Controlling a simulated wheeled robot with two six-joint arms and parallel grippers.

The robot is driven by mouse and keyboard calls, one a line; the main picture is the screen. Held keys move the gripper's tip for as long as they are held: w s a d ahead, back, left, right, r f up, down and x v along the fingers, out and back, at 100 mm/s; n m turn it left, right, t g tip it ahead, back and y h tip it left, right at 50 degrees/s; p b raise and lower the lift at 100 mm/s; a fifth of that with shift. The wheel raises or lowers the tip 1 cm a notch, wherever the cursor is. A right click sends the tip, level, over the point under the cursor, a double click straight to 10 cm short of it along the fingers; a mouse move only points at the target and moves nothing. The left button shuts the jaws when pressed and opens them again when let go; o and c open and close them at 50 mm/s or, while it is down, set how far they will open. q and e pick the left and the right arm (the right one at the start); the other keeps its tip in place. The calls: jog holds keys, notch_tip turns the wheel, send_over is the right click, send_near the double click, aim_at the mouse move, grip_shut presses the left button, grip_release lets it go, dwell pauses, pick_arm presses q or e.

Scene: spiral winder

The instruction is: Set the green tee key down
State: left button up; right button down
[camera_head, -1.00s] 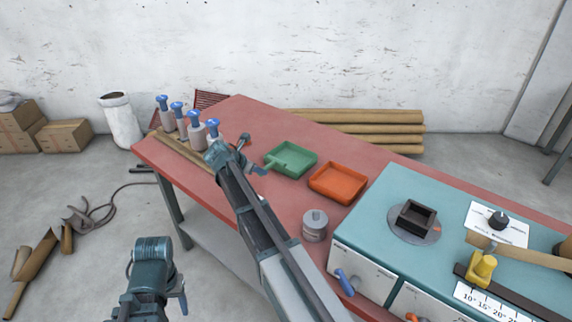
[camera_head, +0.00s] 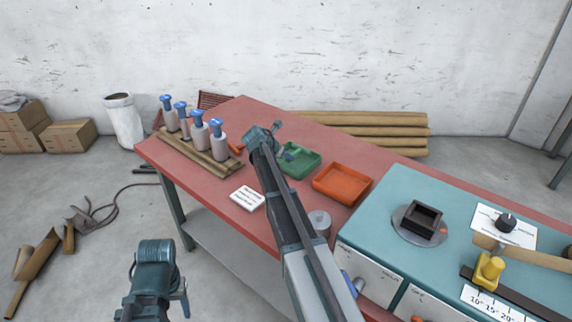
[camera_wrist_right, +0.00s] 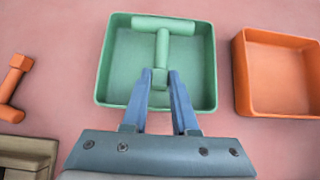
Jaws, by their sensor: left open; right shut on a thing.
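The green tee key (camera_wrist_right: 162,48) shows in the right wrist view, its crossbar toward the far wall of the green tray (camera_wrist_right: 104,70). My right gripper (camera_wrist_right: 161,80) is shut on the near end of its stem. The key is within the tray's outline; I cannot tell whether it touches the floor. In the head view the green tray (camera_head: 307,172) is on the red table, with my right gripper (camera_head: 287,153) over its left part. The key is hard to make out there. My left gripper (camera_head: 183,298) is open at the lower left, away from the table.
An orange tray (camera_head: 342,184) stands right of the green one. An orange tool (camera_wrist_right: 14,82) lies to the left in the wrist view. Several blue-topped bottles (camera_head: 200,130), a white card (camera_head: 247,197), a grey canister (camera_head: 320,220) and the teal machine (camera_head: 385,225) surround the area.

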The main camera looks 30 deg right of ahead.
notch_tip(320, 180, down, 4)
jog(key=shift+a+r+b, duration=0.15)
jog(key=shift+r+b, duration=0.1)
jog(key=shift+b, duration=1)
jog(key=shift+r, duration=0.15)
jog(key=c, duration=0.7)
grip_release()
